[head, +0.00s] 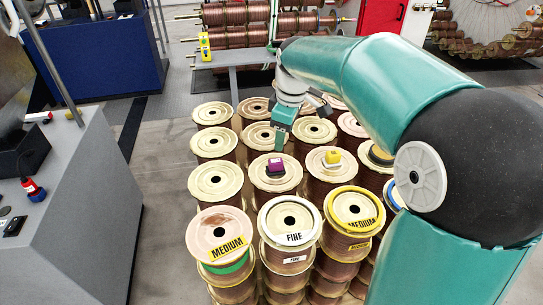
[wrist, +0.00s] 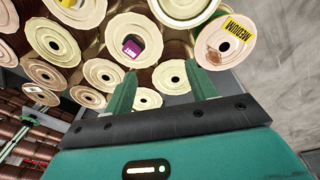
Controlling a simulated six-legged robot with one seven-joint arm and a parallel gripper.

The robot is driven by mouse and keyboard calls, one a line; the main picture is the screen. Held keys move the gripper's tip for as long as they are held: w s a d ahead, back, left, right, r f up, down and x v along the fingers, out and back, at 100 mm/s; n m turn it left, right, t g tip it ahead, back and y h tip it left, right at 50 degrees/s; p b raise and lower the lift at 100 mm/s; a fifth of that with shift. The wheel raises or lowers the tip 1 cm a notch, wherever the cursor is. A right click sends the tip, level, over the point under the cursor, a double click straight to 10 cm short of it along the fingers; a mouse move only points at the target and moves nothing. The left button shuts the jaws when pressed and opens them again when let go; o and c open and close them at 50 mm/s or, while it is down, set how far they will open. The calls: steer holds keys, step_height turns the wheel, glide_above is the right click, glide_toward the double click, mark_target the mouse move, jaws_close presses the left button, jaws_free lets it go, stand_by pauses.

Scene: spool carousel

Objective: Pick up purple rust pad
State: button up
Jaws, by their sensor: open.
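The purple rust pad (head: 276,165) is a small purple block with a dark underside. It sits on top of a copper wire spool (head: 259,179) in the middle of the stacks. In the wrist view the purple pad (wrist: 131,46) shows beyond the fingers, up and left of the gap between them. My gripper (head: 282,139) is above the spools, a little behind the pad in the head view. In the wrist view its two green fingers (wrist: 162,88) are apart with nothing between them.
A yellow and white pad (head: 333,157) sits on the spool to the right. Front spools carry FINE (head: 293,239) and MEDIUM (head: 228,250) labels. A grey cabinet (head: 85,200) stands at left. Spools stand close together on all sides of the pad.

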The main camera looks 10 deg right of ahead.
steer(key=w+d+f+n+g+y, duration=0.1)
steer(key=w+d+f+n+y, duration=0.2)
steer(key=w+f, duration=0.45)
steer(key=n+y, duration=0.1)
steer(key=n, duration=0.2)
glide_toward(277, 161)
steer(key=x, duration=1)
steer(key=shift+a+f, duration=0.2)
steer(key=shift+f, duration=0.15)
steer(key=c, duration=1.1)
